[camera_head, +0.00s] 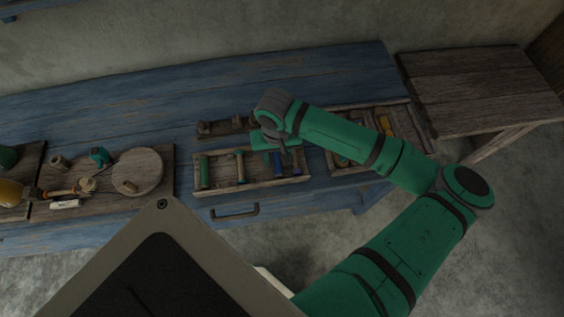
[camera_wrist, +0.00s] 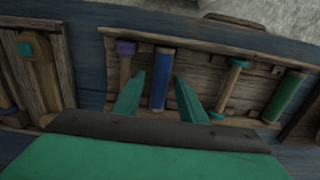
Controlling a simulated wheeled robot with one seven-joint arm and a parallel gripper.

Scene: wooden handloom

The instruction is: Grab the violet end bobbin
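The violet end bobbin (camera_wrist: 125,58) has a violet cap and a plain wooden shaft. In the head view my gripper is over the right part of the tray (camera_head: 222,188), and I cannot make out the violet end there.
The same tray holds a teal-ended bobbin (camera_wrist: 232,82) and a green bobbin (camera_wrist: 286,97). Another tray (camera_wrist: 62,70) lies close at left in the wrist view. A board (camera_head: 120,200) with a round disc and tools lies left on the blue bench (camera_head: 150,100).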

